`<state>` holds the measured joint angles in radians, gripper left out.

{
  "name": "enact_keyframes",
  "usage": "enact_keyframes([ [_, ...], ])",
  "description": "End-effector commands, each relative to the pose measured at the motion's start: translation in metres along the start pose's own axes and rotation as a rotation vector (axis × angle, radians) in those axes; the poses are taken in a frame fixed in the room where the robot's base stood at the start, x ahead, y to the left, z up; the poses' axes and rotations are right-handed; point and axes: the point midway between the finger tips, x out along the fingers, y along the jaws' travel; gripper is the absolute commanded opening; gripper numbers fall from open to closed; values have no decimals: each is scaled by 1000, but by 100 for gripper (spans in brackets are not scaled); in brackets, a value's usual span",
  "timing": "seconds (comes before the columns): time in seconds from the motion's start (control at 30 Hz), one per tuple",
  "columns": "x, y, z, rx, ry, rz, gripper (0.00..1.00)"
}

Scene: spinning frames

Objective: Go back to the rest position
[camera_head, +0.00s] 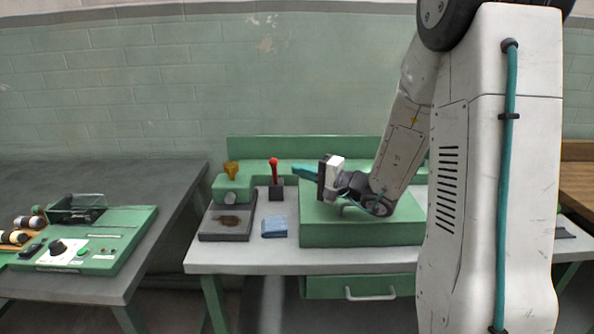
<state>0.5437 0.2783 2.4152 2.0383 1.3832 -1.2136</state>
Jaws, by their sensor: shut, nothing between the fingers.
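My gripper (297,170) is at the end of my white arm, above the workbench in the middle of the view. Its teal fingers point left and are shut with nothing between them. It hangs over the left part of a green box-like block (360,231) on the bench and is apart from the red-knobbed lever (274,172) to its left. My arm hides part of the block's right side and the right part of the bench.
The bench (240,258) also holds a dark stained tray (226,223), a green device with a yellow knob (231,184) and a folded blue cloth (274,227). A green drawer (362,287) is below. A dark table (130,195) with a green control panel (95,245) stands left.

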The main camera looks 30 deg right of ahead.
Motion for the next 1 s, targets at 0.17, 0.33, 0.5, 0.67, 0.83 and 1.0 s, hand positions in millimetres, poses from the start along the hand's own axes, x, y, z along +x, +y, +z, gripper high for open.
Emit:
enact_keyframes([
  [0.17,2,-2,7,-1,-8,-1,0],
  [0.33,5,-2,11,-1,-14,-1,0],
  [0.5,5,-1,11,-1,-14,-1,0],
  [0.67,5,-1,10,3,-13,-1,0],
  [0.83,3,5,19,114,-58,31,0],
  [1.0,-12,19,80,267,-304,207,0],
])
